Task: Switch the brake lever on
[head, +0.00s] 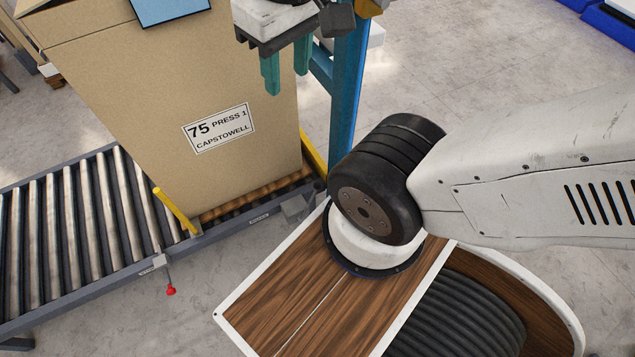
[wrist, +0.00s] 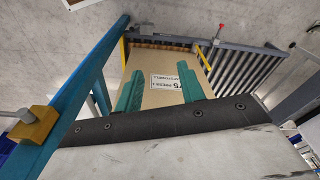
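A short lever with a red knob (head: 170,291) hangs from the near side rail of the roller conveyor, left of centre in the head view. It looks like the brake lever. A red knob (wrist: 221,27) also shows by the conveyor in the wrist view. My gripper (head: 286,72) is at the top of the head view, in front of the large box and well away from the red knob. Its two teal fingers stand apart with nothing between them. In the wrist view my gripper (wrist: 160,95) has the box beyond its fingers.
A tall cardboard box (head: 190,90) stands on the roller conveyor (head: 60,220). Yellow bars (head: 176,211) flank the box. A blue post (head: 347,100) rises right of it; a yellow block (wrist: 34,125) is on the post. Floor shows clear in front of the conveyor.

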